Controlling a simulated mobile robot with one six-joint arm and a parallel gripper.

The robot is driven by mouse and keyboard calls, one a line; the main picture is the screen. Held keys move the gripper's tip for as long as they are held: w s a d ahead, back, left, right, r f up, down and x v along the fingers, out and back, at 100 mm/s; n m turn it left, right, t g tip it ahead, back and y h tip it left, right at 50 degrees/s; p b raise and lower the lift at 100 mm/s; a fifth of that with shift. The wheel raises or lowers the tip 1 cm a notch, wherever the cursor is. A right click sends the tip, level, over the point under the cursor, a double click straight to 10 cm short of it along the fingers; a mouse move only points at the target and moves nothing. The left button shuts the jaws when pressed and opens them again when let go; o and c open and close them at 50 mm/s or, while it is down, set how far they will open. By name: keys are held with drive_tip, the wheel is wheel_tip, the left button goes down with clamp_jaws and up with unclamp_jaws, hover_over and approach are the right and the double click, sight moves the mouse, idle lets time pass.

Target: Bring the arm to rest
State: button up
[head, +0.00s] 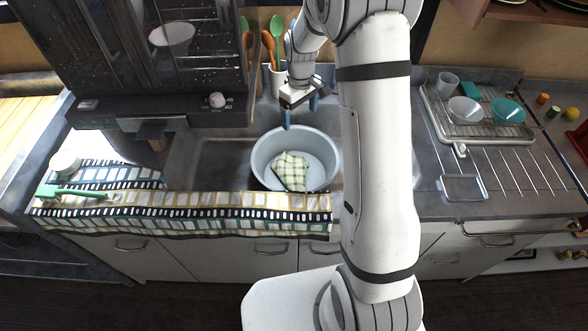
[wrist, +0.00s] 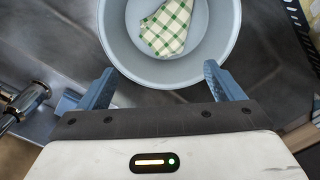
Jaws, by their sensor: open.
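My gripper (head: 299,112) hangs above the back of the sink, near the far rim of a light blue round basin (head: 262,160). In the wrist view my gripper (wrist: 158,88) shows two blue fingers spread wide apart with nothing between them. The basin (wrist: 226,40) lies ahead of the fingertips there. A green and white checked cloth (head: 291,171) lies inside the basin and also shows in the wrist view (wrist: 166,27). My arm is raised and bent, and its links hide part of the counter to the right of the basin.
A utensil holder (head: 277,82) with spoons stands behind the gripper. A dish rack (head: 480,132) with bowls is on the right counter. A patterned towel (head: 190,213) drapes over the front edge. A faucet (wrist: 22,103) shows at left in the wrist view. A dark cabinet stands at back left.

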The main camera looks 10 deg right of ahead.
drive_tip(key=shift+r, duration=0.45)
drive_tip(key=s+r+m+t, duration=0.2)
drive_tip(key=s+r+m, duration=0.1)
drive_tip(key=s+r, duration=0.95)
drive_tip(key=s+r+m+t, duration=0.1)
drive_tip(key=s+r+m, duration=0.1)
drive_tip(key=s, duration=1.3)
drive_tip(key=shift+s+r+m, duration=0.2)
drive_tip(key=shift+r+m, duration=0.1)
drive_tip(key=shift+m, duration=0.6)
drive_tip(key=shift+d, duration=0.1)
drive_tip(key=shift+c, duration=0.6)
